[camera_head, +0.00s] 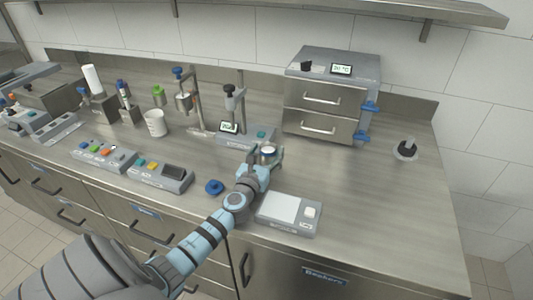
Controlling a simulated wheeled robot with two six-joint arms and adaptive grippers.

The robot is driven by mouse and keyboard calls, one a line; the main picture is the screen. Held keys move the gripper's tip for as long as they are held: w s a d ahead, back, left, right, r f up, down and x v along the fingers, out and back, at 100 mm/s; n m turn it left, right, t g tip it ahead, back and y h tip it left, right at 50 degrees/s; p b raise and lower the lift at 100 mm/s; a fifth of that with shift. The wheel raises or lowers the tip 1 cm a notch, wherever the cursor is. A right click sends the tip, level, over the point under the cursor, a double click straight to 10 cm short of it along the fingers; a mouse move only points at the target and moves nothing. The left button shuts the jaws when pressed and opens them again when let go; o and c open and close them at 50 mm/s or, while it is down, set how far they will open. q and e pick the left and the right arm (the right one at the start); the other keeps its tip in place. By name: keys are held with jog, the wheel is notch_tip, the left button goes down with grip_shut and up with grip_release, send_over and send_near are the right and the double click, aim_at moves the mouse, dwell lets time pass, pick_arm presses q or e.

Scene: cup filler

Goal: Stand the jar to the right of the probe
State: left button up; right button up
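The jar (268,150), small with a pale round top, is at the fingers of my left gripper (265,157), in front of the probe stand and to its right. The fingers appear closed around the jar's sides; the arm hides its lower part, so I cannot tell whether it touches the counter. The probe (230,92) appears to be the dark-topped piece on an upright post, above a grey base with a small display (229,127). My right gripper is not in view.
A blue ring-like cap (214,187) lies left of my forearm. A flat scale (281,208) is at the front edge. A two-drawer unit (322,110) stands behind the jar. A white cup (155,123) and button panels (105,151) are left. The counter's right side is mostly clear.

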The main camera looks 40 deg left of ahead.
pick_arm(q)
jog(key=shift+r+p, duration=0.25)
jog(key=shift+p, duration=0.05)
jog(key=v, duration=1.2)
jog(key=shift+p, duration=0.35)
jog(key=shift+f, duration=0.1)
